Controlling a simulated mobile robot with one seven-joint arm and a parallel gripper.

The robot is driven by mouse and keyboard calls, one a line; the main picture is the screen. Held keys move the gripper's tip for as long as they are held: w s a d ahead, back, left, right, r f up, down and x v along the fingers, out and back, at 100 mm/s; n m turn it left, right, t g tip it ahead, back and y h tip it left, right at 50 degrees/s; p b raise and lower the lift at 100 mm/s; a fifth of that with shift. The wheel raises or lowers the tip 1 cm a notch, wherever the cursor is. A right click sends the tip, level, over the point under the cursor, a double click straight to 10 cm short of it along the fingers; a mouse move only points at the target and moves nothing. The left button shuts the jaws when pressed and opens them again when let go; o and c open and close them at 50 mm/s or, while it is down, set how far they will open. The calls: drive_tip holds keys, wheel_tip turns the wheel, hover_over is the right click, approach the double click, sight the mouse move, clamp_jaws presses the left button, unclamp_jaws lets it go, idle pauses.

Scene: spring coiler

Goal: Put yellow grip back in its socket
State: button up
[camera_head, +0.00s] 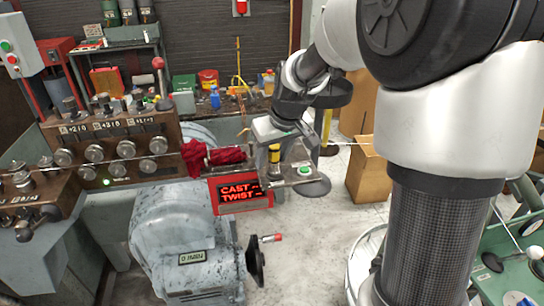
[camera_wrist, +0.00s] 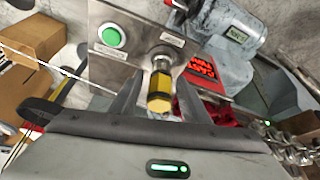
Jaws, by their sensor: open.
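The yellow grip (camera_wrist: 159,92), with a dark band, stands out from a silver collar (camera_wrist: 161,56) on a metal plate. The grip also shows upright in the head view (camera_head: 274,154). I cannot tell how deep it sits in the collar. My gripper (camera_wrist: 160,98) is open, with one finger on each side of the grip and visible gaps between. In the head view my gripper (camera_head: 276,141) is just above the plate (camera_head: 290,174), at the grip's top. The collar is hard to make out there.
A green button (camera_wrist: 111,37) sits on the plate beside the grip. A red display (camera_head: 240,193) reading CAST and TWIST and a red cloth (camera_head: 222,156) are to the left. A thin wire (camera_head: 345,143) runs past the plate. Cardboard boxes (camera_head: 368,172) stand at right.

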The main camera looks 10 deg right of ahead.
drive_tip(key=shift+s+r, duration=0.15)
drive_tip(key=shift+r, duration=0.55)
drive_tip(key=p+v, duration=0.1)
drive_tip(key=v, duration=1)
drive_tip(key=shift+c, duration=0.4)
